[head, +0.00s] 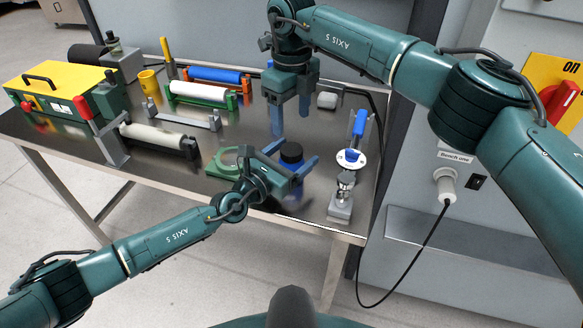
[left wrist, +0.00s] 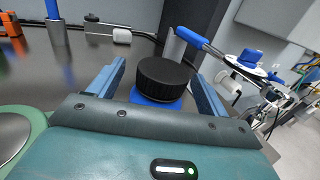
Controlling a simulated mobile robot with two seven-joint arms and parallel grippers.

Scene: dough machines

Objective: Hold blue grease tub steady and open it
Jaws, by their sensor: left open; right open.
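The blue grease tub stands upright near the front right of the bench, with a black lid (head: 291,151) on it. In the left wrist view the black lid (left wrist: 163,74) and a bit of the blue body (left wrist: 141,97) show between my fingers. My left gripper (head: 295,160) is open, with one blue finger on either side of the tub. I cannot tell whether the fingers touch it. My right gripper (head: 291,122) is open and empty, pointing down behind the tub, with its fingers higher than the lid. The tub's lower part is mostly hidden by my left gripper.
A grey device with a blue handle (head: 360,123) stands close on the right. Rollers on stands (head: 205,93), a yellow cup (head: 149,79) and a yellow-green machine (head: 60,90) fill the left. The bench's front edge is near.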

